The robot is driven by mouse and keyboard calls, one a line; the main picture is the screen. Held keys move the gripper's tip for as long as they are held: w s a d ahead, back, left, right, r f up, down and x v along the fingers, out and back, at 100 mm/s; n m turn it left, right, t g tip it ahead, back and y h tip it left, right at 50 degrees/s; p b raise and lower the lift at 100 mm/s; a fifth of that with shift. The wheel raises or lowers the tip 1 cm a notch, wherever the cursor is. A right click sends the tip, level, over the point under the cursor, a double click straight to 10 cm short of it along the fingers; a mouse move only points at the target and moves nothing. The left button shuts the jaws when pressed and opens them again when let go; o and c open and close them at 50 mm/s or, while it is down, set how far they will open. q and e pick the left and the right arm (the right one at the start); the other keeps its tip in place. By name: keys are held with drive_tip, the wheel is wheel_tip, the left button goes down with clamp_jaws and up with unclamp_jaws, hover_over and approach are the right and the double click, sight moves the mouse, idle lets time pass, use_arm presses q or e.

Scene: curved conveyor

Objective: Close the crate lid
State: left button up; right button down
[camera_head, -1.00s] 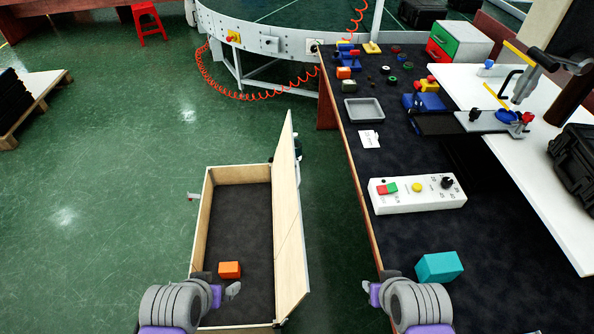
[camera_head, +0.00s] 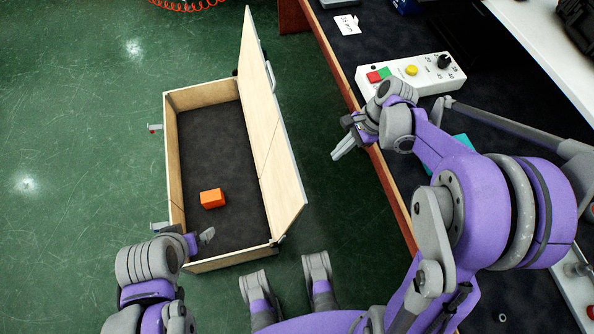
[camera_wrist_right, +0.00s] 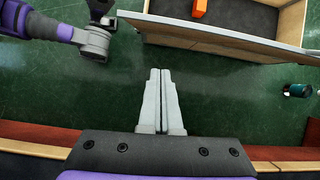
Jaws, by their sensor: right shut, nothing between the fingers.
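The wooden crate (camera_head: 168,150) stands on the green floor with a dark bottom, and its lid (camera_head: 268,130) stands steeply up along the right side, open. An orange block (camera_head: 212,198) lies inside. My right gripper (camera_head: 341,146) is shut and empty, to the right of the lid and apart from it, near the table edge. In the right wrist view its closed fingers (camera_wrist_right: 160,74) point toward the lid's outer face (camera_wrist_right: 215,38), with a floor gap between. My left gripper (camera_head: 207,237) is by the crate's near left corner; its finger opening is unclear.
The dark-topped table (camera_head: 345,70) runs along the right, with a white button box (camera_head: 410,74) on it. A teal block (camera_head: 463,146) is partly hidden behind my right arm. Floor left of the crate is clear.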

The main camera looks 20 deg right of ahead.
drive_tip(key=a+f+b, duration=0.2)
drive_tip(key=a+f, duration=0.6)
drive_tip(key=shift+w+a+f+m, duration=0.2)
drive_tip(key=shift+w+f+m, duration=0.1)
drive_tip(key=shift+f+m, duration=0.1)
drive_tip(key=shift+a, duration=0.15)
